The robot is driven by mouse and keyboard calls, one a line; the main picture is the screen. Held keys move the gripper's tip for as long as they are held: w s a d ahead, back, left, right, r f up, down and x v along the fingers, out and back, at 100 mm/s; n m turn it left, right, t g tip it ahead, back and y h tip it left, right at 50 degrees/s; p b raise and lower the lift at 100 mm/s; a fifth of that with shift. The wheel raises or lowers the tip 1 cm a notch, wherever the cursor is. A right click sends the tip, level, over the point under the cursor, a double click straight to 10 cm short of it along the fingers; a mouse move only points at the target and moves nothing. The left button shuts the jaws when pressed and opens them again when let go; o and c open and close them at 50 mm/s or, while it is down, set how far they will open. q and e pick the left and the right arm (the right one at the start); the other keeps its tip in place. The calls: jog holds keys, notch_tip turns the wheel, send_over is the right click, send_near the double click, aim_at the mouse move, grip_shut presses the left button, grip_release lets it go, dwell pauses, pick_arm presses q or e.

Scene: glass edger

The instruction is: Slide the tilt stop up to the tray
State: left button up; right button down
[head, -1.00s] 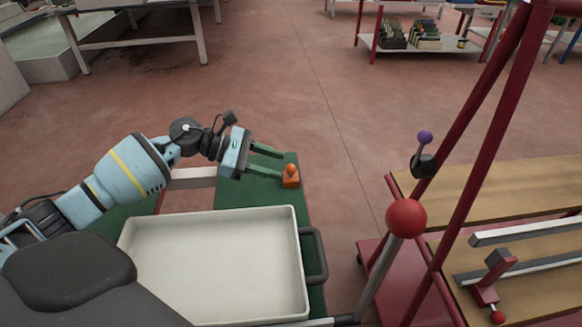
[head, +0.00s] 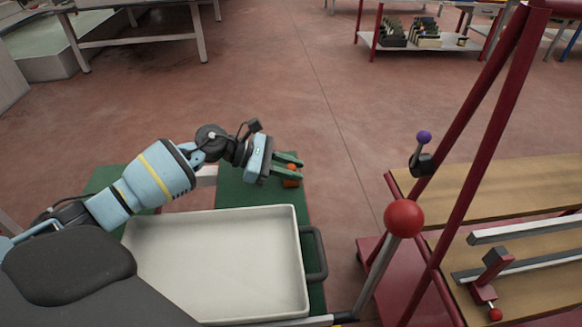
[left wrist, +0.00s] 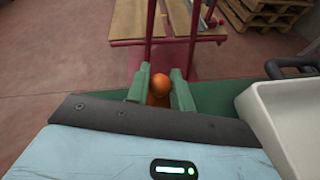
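The tilt stop, a small orange block with a round orange knob (head: 292,168), sits on the green surface (head: 240,195) beyond the tray. In the left wrist view its knob (left wrist: 160,84) shows between my two green fingers. My left gripper (head: 292,167) is open around the stop, with a finger on either side; a small gap seems to show by the knob, and contact is unclear lower down. The white tray (head: 217,208) lies on the green surface, nearer than the stop and apart from it. It also shows at the right of the left wrist view (left wrist: 285,128). My right gripper is not in view.
A dark handle (head: 315,253) stands at the tray's right side. To the right is a red frame (head: 478,150) with a red ball knob (head: 404,218) and a purple-knobbed lever (head: 424,138). Wooden boards (head: 505,195) lie there. Open floor stretches beyond the green surface.

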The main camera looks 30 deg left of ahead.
pick_arm(q)
grip_shut()
jog(key=shift+s+d+p, duration=0.6)
jog(key=shift+s+d, duration=0.3)
jog(key=shift+s, duration=0.3)
jog(key=shift+s+d, duration=0.35)
jog(key=shift+s, duration=0.05)
jog(key=o, duration=0.8)
grip_release()
jog(key=shift+o, duration=0.2)
jog(key=shift+s+a, duration=0.1)
